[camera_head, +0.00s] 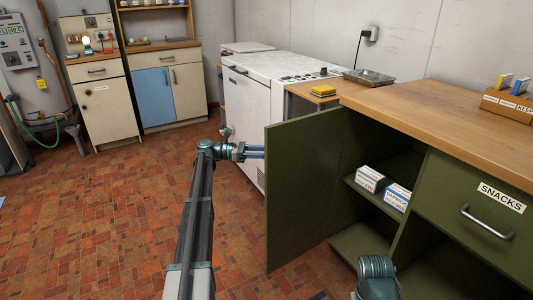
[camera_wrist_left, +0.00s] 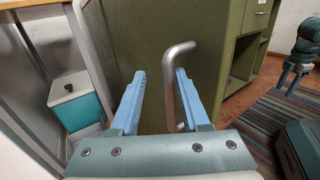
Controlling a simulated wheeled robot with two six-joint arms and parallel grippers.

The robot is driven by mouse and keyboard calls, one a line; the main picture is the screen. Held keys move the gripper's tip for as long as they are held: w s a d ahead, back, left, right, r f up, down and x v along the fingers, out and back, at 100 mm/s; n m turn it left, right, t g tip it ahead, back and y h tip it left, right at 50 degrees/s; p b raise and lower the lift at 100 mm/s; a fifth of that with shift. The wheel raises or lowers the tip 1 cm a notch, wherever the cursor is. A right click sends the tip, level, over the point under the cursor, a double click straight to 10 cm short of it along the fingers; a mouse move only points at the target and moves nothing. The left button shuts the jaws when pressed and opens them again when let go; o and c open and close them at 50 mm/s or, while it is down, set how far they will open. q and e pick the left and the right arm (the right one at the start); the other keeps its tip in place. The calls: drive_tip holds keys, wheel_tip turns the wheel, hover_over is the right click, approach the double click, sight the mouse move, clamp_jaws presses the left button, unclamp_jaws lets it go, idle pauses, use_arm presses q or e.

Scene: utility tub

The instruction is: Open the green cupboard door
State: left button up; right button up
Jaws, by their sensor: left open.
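The green cupboard door (camera_head: 306,190) stands swung out to the left in the head view, and the cupboard's inside is exposed. My left gripper (camera_head: 260,152) is at the door's free edge, its fingertips partly hidden behind the door. In the left wrist view, the left gripper (camera_wrist_left: 157,75) is open, with its two blue fingers in front of the door's outer face (camera_wrist_left: 143,40). The metal bar handle (camera_wrist_left: 168,90) runs between the fingers, close to the right one; contact cannot be told. The right gripper's fingers do not show.
White boxes (camera_head: 370,178) sit on the cupboard's shelf. A drawer labelled SNACKS (camera_head: 485,210) is to the right under the wooden worktop (camera_head: 440,110). A white machine (camera_head: 253,105) stands behind the door. The tiled floor (camera_head: 110,230) on the left is clear.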

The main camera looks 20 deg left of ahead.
use_arm(q)
drive_tip(key=shift+a, duration=0.1)
drive_tip(key=v, duration=1.3)
drive_tip(key=shift+a, duration=0.35)
drive_tip(key=shift+s, duration=0.15)
